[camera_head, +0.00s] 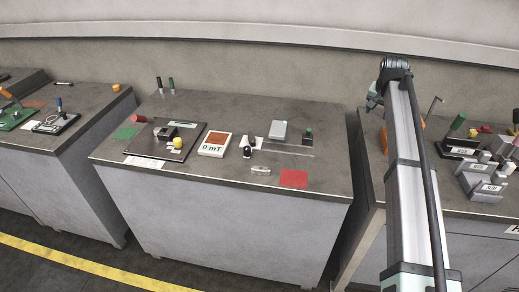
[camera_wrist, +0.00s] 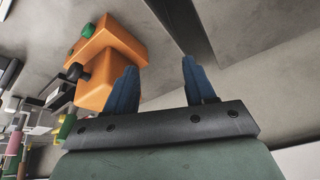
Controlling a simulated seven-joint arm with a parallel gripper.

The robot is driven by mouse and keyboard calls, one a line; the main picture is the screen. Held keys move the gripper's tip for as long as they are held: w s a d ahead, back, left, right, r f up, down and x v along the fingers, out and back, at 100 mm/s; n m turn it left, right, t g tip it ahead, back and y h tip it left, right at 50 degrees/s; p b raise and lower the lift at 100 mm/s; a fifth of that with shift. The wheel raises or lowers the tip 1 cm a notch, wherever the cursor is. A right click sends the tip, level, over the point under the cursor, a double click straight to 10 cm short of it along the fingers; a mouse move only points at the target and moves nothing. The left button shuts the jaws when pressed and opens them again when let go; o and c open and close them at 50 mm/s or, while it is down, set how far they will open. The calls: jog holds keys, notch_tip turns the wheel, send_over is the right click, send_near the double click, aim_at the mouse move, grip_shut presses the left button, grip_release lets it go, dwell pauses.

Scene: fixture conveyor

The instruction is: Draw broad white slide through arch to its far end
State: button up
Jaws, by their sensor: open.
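My gripper (camera_wrist: 160,63) is open in the wrist view, its two blue fingers apart with nothing between them. In the head view its end is small and dark at the top of my raised arm, above the gap beside the middle bench. No broad white slide in an arch can be made out for sure. A small white plate (camera_head: 259,141) lies on the middle bench behind a black knob. A dark block (camera_head: 166,132) stands on a dark board (camera_head: 134,155) at the left of that bench; whether either is the slide or arch, I cannot tell.
An orange block (camera_wrist: 118,45) with a green knob is left of my fingers in the wrist view. The middle bench (camera_head: 220,178) holds a 0 mT meter (camera_head: 214,144), a grey box (camera_head: 279,131) and a red mat (camera_head: 293,178). Grey labelled blocks (camera_head: 485,180) crowd the right bench.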

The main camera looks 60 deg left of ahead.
jog(key=s+a+n+g+h, duration=0.1)
jog(key=s+a, duration=0.6)
jog(key=s, duration=0.4)
jog(key=s+a+g, duration=0.1)
jog(key=s+a, duration=0.7)
jog(key=s, duration=0.2)
jog(key=g+h, duration=0.1)
jog(key=g, duration=0.1)
send_over(247, 147)
jog(key=f, duration=0.2)
jog(key=shift+n, duration=0.4)
notch_tip(247, 147, down, 12)
jog(key=shift+d+f, duration=0.1)
jog(key=shift+d, duration=0.05)
grip_shut()
